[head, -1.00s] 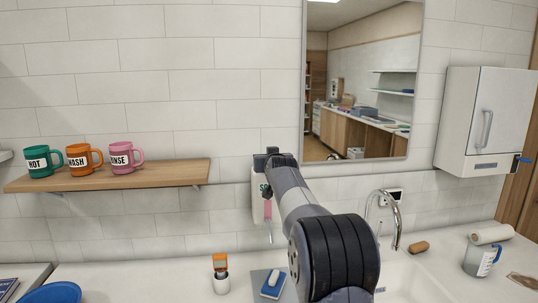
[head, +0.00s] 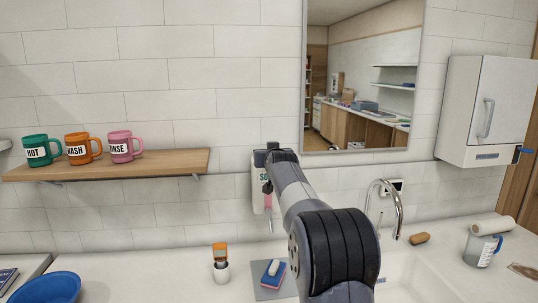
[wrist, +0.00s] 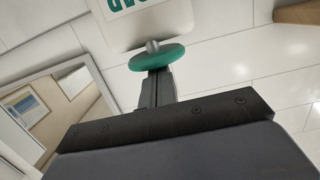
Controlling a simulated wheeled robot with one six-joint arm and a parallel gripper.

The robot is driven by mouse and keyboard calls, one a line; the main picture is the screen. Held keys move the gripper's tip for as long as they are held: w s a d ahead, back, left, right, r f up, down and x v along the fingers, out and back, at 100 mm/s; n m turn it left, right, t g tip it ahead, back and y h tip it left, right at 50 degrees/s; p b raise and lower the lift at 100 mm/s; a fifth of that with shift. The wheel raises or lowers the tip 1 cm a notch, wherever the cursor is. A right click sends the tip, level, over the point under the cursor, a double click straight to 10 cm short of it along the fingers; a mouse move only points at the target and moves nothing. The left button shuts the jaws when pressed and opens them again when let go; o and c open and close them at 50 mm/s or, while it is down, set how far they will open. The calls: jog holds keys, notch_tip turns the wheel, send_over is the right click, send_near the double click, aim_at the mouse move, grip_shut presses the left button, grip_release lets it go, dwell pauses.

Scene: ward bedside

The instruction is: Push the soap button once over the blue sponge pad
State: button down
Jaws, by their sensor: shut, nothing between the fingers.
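The white soap dispenser (head: 257,200) hangs on the tiled wall, partly hidden behind my arm. In the wrist view its white body (wrist: 160,22) carries green letters, and its round green button (wrist: 158,57) sits on a short grey stem. My gripper (wrist: 155,86) is shut and empty, its fingertips right at the button's edge; I cannot tell whether they touch. In the head view my gripper (head: 268,158) is at the dispenser's top. The blue sponge pad (head: 273,277) lies on a grey mat below the dispenser, with a small white piece on top.
A white holder with an orange top (head: 221,262) stands left of the mat (head: 262,293). A shelf (head: 110,166) with three labelled mugs is at left, a blue bowl (head: 50,287) below. The tap (head: 396,205) and a jug (head: 480,250) are at right.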

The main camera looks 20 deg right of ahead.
jog(key=b+v, duration=0.3)
jog(key=v, duration=0.7)
jog(key=shift+s+b, duration=0.4)
jog(key=shift+w, duration=0.1)
jog(key=r+p+x, duration=0.1)
jog(key=p+x, duration=0.1)
jog(key=x, duration=0.4)
jog(key=w+r+p, duration=0.4)
jog(key=v, duration=0.1)
jog(key=b+v, duration=0.1)
jog(key=v, duration=0.1)
jog(key=b+v, duration=0.1)
jog(key=shift+s+d+r, duration=0.25)
jog(key=shift+s+d, duration=0.05)
jog(key=shift+d, duration=0.05)
